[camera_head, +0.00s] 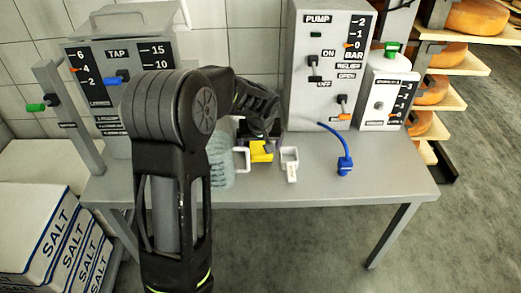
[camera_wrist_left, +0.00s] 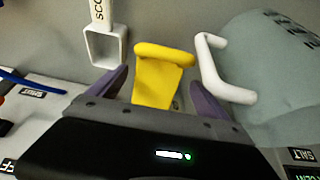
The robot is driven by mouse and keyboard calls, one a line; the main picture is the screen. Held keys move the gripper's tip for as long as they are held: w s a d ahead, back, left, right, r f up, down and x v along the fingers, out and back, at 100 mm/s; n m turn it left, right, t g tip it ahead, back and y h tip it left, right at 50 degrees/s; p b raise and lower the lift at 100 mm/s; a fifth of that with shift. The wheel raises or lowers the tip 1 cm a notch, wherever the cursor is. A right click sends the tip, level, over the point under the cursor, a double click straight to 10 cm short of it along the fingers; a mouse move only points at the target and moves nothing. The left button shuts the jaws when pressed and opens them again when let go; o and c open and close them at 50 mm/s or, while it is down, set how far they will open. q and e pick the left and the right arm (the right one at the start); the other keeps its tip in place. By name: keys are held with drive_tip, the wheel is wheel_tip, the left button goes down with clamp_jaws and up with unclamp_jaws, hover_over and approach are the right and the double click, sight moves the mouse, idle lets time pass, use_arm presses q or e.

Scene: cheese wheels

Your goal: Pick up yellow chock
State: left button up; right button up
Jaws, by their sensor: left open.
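In the left wrist view the chock (camera_wrist_left: 158,82) shows as a yellow block with a wider rounded top edge. My left gripper (camera_head: 260,136) is over the chock. In the left wrist view its purple-grey fingers (camera_wrist_left: 160,92) are open, one on each side of the chock with a gap showing. I cannot tell whether they touch it. My right gripper is not in view.
A white scoop (camera_head: 290,160) lies right of the chock. A grey-green container (camera_head: 220,162) with a white handle (camera_wrist_left: 222,75) is close on the other side. A blue item (camera_head: 345,166) on a cord lies further right. The tap (camera_head: 120,65) and pump (camera_head: 325,60) units stand behind.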

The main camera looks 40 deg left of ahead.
sight(261, 147)
use_arm(q)
drive_tip(key=shift+x, duration=2.55)
drive_tip(key=shift+w+d, duration=0.15)
drive_tip(key=shift+c, duration=0.6)
clamp_jaws()
drive_tip(key=shift+r, duration=0.15)
wheel_tip(261, 147, up, 10)
drive_tip(key=shift+f+p, duration=0.1)
drive_tip(key=shift+p, duration=0.2)
